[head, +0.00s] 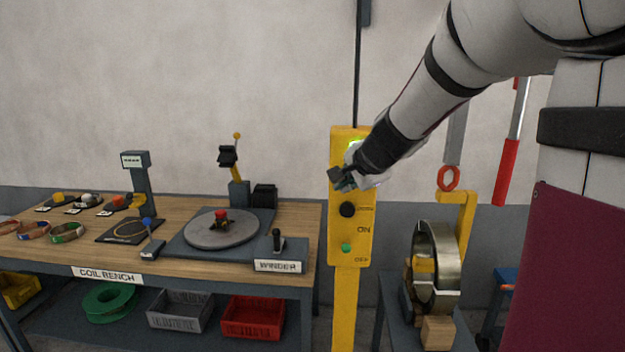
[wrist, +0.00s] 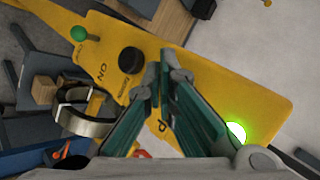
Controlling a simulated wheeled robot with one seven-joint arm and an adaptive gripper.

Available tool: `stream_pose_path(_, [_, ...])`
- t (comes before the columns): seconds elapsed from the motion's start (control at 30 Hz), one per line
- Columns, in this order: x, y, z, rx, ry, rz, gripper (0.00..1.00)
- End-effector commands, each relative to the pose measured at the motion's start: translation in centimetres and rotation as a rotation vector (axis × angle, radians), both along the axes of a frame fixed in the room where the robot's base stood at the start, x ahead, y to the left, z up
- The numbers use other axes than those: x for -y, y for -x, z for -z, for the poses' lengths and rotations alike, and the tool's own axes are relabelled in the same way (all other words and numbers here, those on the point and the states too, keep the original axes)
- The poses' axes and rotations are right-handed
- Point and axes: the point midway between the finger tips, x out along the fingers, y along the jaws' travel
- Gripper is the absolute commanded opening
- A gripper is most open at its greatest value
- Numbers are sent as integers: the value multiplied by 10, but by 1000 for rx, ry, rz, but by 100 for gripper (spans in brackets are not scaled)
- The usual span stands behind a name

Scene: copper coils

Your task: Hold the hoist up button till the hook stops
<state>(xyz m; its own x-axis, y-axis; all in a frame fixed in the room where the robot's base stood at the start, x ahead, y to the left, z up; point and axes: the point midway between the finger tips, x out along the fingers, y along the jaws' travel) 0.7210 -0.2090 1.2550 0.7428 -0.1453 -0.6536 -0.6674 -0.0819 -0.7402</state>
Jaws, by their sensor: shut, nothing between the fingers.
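The yellow hoist control box (head: 337,225) stands on a post in the middle of the head view. It has a round black button (head: 347,209), a small green knob (head: 346,248) beside ON and OFF labels, and a lit green lamp (head: 355,143) near its top. The lamp also glows in the wrist view (wrist: 236,132). My gripper (head: 338,177) is shut and empty, at the box face between the lamp and the black button. In the wrist view its fingertips (wrist: 165,62) cover part of the face; a letter P shows between the fingers. I cannot tell whether they touch a button.
Right of the box, a yellow C-shaped hook (head: 467,215) hangs at a steel coil (head: 440,265) on a dark stand, below a red ring (head: 448,178). The wooden coil bench (head: 180,267) with a winder fills the left.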

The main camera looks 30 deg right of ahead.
Motion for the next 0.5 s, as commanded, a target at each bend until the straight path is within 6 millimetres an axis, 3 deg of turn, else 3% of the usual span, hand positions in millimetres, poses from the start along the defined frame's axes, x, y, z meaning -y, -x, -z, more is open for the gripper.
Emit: stream_pose_path(0.5, [5, -7, 0, 0, 0, 0, 0])
